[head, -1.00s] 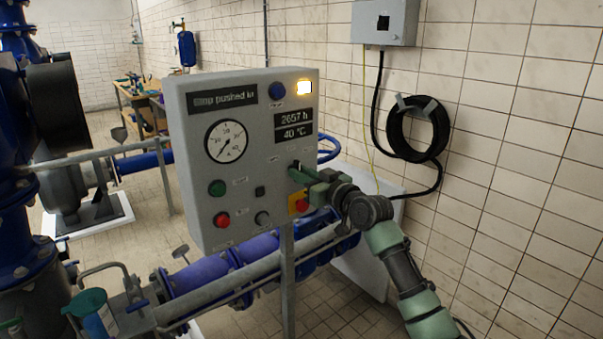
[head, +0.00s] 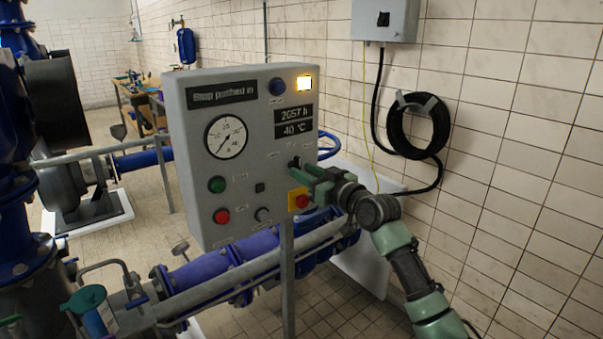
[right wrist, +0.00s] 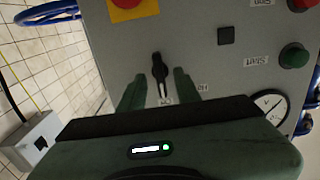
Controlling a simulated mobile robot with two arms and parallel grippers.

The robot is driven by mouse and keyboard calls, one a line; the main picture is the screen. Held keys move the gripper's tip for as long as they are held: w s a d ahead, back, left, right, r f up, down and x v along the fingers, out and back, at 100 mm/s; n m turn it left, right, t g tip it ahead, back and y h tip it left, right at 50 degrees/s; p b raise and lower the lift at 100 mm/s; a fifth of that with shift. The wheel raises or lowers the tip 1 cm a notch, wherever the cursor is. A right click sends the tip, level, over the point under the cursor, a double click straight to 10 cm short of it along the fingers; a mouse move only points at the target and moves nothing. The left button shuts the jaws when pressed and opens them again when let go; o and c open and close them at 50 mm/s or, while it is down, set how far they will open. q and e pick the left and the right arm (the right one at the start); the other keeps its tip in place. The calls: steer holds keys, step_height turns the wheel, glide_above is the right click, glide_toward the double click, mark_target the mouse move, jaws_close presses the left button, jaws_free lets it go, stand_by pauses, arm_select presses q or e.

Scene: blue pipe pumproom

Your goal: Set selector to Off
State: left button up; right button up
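The selector (right wrist: 158,68) is a black knob on the grey control panel (head: 247,113). In the right wrist view it lies between my right gripper's two green fingers, with a gap visible on each side. Its lower end and a white mark point toward a label that seems to read "Off" (right wrist: 165,101). My right gripper (right wrist: 157,82) is open around the knob, near the panel face. In the head view my right gripper (head: 302,170) reaches the panel from the right and partly hides the selector. My left gripper is not in view.
A red stop button on a yellow plate (head: 300,201) sits just below my right gripper. Green (head: 217,184) and red (head: 222,216) buttons are at the panel's left. Blue pipes (head: 205,272) run behind and below. A tiled wall (head: 500,130) stands at the right.

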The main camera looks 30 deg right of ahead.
steer(key=s+b, duration=0.1)
steer(key=s, duration=0.5)
steer(key=shift+d+b, duration=0.25)
steer(key=shift+b, duration=0.1)
steer(key=shift+f, duration=0.1)
steer(key=s+d+f+m+g+h, duration=0.1)
steer(key=s+f+g, duration=0.15)
steer(key=f, duration=1.75)
steer(key=s+f+m+g+h, duration=0.15)
steer(key=f+g, duration=0.25)
steer(key=f, duration=1.7)
steer(key=s+a+f+g, duration=0.2)
steer(key=s+a+f, duration=0.1)
steer(key=s+f, duration=0.55)
steer(key=s+a+f+g, duration=0.25)
steer(key=s+f, duration=0.35)
steer(key=f, duration=0.6)
steer(key=s+a+f+n+g, duration=0.1)
steer(key=s+a+f, duration=0.4)
steer(key=s, duration=0.6)
steer(key=s+a+f+n+g+y, duration=0.1)
steer(key=s+a+f, duration=0.4)
steer(key=s, duration=0.7)
steer(key=s+a+f+n+g, duration=0.2)
steer(key=s+a+f+g, duration=0.2)
steer(key=s+f, duration=0.3)
steer(key=s+a, duration=0.1)
steer(key=s, duration=0.4)
steer(key=shift+a+f, duration=0.2)
steer(key=shift+a, duration=0.1)
